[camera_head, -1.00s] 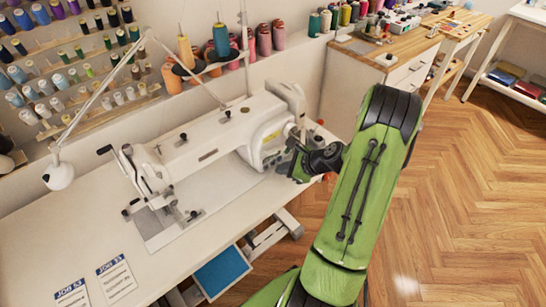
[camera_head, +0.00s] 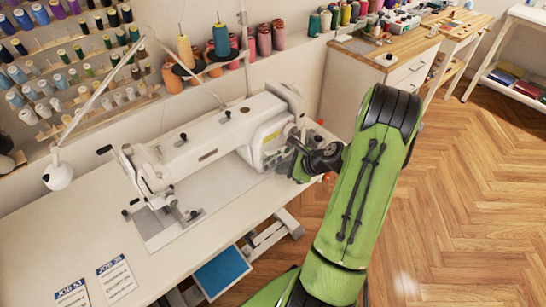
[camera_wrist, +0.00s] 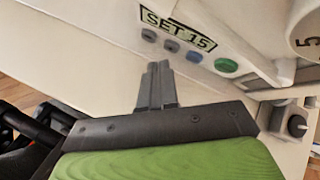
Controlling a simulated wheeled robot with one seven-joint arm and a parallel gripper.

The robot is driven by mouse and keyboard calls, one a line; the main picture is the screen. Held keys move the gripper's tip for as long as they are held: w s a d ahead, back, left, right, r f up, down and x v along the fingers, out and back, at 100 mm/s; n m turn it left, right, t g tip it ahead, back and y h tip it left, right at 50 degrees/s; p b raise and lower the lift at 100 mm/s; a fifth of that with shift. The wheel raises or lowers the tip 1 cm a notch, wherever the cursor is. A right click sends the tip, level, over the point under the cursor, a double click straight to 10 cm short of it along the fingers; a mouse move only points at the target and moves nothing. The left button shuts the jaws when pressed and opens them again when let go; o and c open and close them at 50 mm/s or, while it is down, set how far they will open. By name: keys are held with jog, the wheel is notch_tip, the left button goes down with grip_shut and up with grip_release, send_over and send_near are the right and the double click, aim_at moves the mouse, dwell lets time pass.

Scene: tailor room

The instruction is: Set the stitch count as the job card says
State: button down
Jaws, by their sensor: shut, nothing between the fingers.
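The white sewing machine (camera_head: 205,145) stands on its table. Its panel display (camera_wrist: 179,30) reads "SET 15" in the wrist view. Below the display is a row of round buttons: a dark one (camera_wrist: 149,35), another dark one (camera_wrist: 171,46), a bluish one (camera_wrist: 194,57) and a larger green one (camera_wrist: 226,65). My gripper (camera_wrist: 158,66) is shut and empty. In the picture its tips lie just below the dark buttons; I cannot tell whether they touch the panel. Two job cards (camera_head: 116,278) (camera_head: 72,296) lie at the table's front left; their small print is not readable.
A white dial (camera_wrist: 306,38) marked 5 is at the wrist view's upper right. A lamp (camera_head: 58,176) stands left of the machine. Thread cones (camera_head: 221,40) stand behind it. A blue pad (camera_head: 222,271) is below the table edge. The wooden floor (camera_head: 470,200) at right is clear.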

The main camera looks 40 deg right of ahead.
dwell(0.4)
jog(key=shift+w+p, duration=0.3)
jog(key=shift+w, duration=0.2)
jog(key=shift+w, duration=0.15)
jog(key=shift+s, duration=0.65)
jog(key=shift+s+p, duration=0.4)
jog(key=shift+s, duration=2.6)
